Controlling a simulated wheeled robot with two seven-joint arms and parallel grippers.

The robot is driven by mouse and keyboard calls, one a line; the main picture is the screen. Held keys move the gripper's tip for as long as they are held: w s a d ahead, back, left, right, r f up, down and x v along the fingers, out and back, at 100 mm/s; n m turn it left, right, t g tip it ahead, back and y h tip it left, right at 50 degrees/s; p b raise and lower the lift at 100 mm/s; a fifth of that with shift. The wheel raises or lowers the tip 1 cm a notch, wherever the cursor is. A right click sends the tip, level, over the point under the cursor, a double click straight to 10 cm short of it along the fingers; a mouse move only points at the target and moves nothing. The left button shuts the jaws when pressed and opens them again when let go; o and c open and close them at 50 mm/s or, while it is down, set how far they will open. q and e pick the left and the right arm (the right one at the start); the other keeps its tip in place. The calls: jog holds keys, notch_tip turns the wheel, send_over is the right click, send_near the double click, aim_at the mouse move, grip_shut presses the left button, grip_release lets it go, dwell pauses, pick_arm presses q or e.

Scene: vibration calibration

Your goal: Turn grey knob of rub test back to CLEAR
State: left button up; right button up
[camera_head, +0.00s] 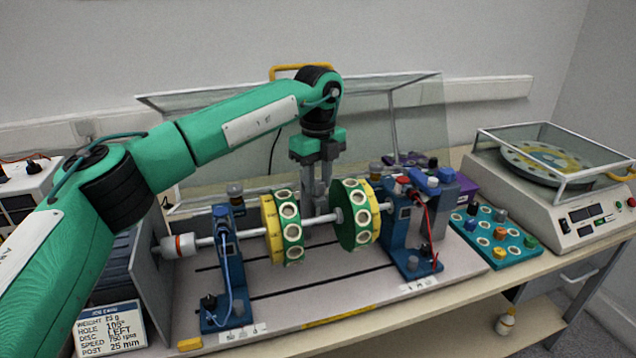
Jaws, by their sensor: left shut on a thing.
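My left gripper (317,200) points straight down between the two green-and-yellow discs, the left disc (288,228) and the right disc (357,215). Its fingers are close together at the shaft (318,220), and their tips are partly hidden there. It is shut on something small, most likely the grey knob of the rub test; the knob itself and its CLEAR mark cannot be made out. My right gripper is out of view.
Blue bearing posts stand at the left (230,270) and right (398,235). A clear raised guard (420,110) is behind the arm. A teal tray (515,252) of coloured pegs and a balance-like machine (570,210) stand right. A job card (108,328) is front left.

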pick_arm(q)
jog(key=n+b, duration=0.2)
jog(key=n, duration=0.3)
jog(key=shift+n, duration=0.3)
jog(key=n+b, duration=0.2)
jog(key=n, duration=0.3)
jog(key=shift+r+n+b, duration=0.15)
jog(key=shift+n+b, duration=0.4)
jog(key=shift+n, duration=0.95)
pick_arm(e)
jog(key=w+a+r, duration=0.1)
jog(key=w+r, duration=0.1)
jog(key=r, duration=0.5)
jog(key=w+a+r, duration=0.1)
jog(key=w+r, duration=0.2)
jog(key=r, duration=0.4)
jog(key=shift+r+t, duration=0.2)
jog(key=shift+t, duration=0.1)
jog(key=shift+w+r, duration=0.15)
pick_arm(q)
jog(key=o, duration=1)
jog(key=shift+c, duration=0.2)
